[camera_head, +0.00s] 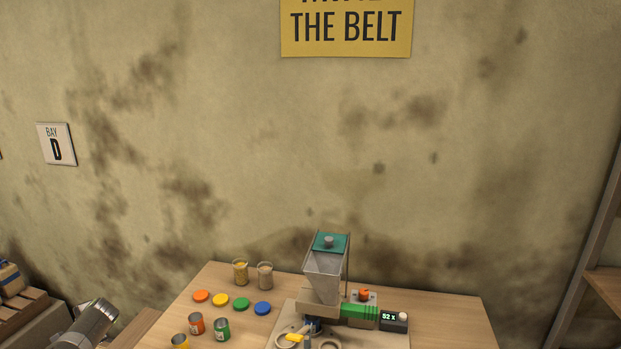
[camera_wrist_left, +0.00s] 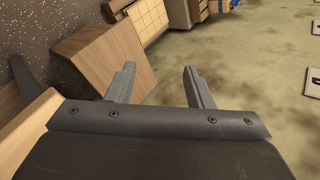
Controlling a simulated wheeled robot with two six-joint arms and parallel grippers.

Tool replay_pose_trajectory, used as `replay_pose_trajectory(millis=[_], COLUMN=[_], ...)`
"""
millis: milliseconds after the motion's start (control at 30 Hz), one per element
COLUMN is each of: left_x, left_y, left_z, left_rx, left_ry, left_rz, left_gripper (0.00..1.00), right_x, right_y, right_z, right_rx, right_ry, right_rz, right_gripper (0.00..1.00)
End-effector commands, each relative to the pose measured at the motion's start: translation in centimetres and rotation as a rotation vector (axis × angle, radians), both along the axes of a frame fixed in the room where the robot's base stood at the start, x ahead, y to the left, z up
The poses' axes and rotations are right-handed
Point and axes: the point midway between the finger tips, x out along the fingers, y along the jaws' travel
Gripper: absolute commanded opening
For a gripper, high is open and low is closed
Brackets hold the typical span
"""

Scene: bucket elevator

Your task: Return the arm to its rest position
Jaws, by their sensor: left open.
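My left gripper (camera_wrist_left: 160,85) shows in the left wrist view with its two fingers apart and nothing between them. My right gripper is in neither view.
The wooden table (camera_head: 450,320) carries a hopper machine (camera_head: 325,275), coloured lids (camera_head: 220,300), two filled jars (camera_head: 240,272) and several cans (camera_head: 222,328). Stacked goods (camera_head: 12,285) stand at far left, a shelf (camera_head: 603,285) at right. A wooden cabinet (camera_wrist_left: 105,55) is near the left fingers.

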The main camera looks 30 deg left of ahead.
Motion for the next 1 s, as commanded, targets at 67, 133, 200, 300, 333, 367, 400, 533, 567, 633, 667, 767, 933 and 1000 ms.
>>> replay_pose_trajectory(millis=[67,133,200,300,333,367,400,533,567,633,667,767,933,1000], left_x=[-4.1,-7.2,-10.2,-14.3,-15.4,-16.5,-17.8,-22.2,-23.1,-23.7,-23.9,-24.8,-26.4,-27.0], left_y=[0.9,1.4,1.7,1.9,1.9,1.8,1.7,1.4,1.2,-0.9,-1.9,-5.6,-13.8,-18.1], left_z=[-2.1,-3.5,-4.7,-6.0,-6.3,-6.6,-7.0,-7.8,-7.9,-10.6,-11.9,-15.9,-23.1,-26.1], left_rx=[0.032,0.051,0.062,0.066,0.064,0.062,0.057,0.036,0.029,-0.016,-0.035,-0.101,-0.234,-0.297], left_ry=[-0.006,-0.025,-0.044,-0.069,-0.075,-0.082,-0.091,-0.113,-0.118,-0.138,-0.14,-0.147,-0.163,-0.17], left_rz=[-0.011,-0.027,-0.044,-0.067,-0.073,-0.08,-0.087,-0.111,-0.115,-0.104,-0.095,-0.068,-0.018,0.006], left_gripper=[0.47,0.47,0.47,0.47,0.47,0.47,0.47,0.47,0.47,0.47,0.47,0.47,0.47,0.47], right_x=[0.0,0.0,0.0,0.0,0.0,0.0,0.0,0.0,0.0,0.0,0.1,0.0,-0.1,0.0], right_y=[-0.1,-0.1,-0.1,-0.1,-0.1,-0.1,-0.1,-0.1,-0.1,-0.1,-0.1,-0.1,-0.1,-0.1], right_z=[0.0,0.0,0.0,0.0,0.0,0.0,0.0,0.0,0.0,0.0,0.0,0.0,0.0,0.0], right_rx=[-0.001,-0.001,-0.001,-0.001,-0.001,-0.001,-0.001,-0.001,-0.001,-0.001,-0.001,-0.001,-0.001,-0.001], right_ry=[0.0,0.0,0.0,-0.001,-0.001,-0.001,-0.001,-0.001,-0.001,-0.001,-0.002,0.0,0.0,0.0], right_rz=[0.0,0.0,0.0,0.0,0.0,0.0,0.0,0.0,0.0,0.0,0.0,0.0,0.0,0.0], right_gripper=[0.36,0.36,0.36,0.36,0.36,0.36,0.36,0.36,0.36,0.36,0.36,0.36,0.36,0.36])
